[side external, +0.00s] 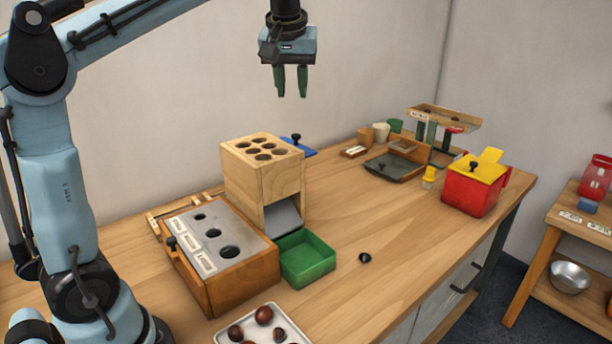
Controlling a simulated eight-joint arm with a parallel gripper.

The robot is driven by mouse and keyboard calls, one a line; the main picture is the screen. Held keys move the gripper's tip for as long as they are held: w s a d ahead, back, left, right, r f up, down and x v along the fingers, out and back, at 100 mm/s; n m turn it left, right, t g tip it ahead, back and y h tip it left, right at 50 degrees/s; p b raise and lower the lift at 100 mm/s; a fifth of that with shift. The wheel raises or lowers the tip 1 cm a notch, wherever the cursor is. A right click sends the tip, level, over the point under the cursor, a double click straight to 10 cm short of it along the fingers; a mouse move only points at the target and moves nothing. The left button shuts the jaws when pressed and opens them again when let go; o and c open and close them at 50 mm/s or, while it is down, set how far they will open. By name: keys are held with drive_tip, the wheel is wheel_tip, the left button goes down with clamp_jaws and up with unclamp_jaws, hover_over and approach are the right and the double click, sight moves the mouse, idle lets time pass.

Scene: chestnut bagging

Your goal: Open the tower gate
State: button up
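The tower (245,178) is a light wooden block with several round holes in its top. It stands on the left half of the wooden table. A grey chute (284,215) slopes down from its lower front. A blue plate with a black knob, which looks like the gate (303,151), sticks out at the tower's far right side; its inner part is hidden by the tower. I cannot tell how far it blocks the tower. My gripper (291,92) hangs above the tower and slightly right of it, pointing down. Its green fingers are apart with nothing between them.
A green tray (318,262) sits below the chute, beside a wooden box with a holed grey top (228,226). A chestnut tray (222,336) is in front. A dark chestnut (365,258) lies alone. A red box (466,194) stands right. The table's middle is mostly clear.

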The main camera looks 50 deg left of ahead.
sight(296, 135)
drive_tip(key=x, duration=1.1)
drive_tip(key=shift+f, duration=0.25)
clamp_jaws()
drive_tip(key=shift+w, duration=0.1)
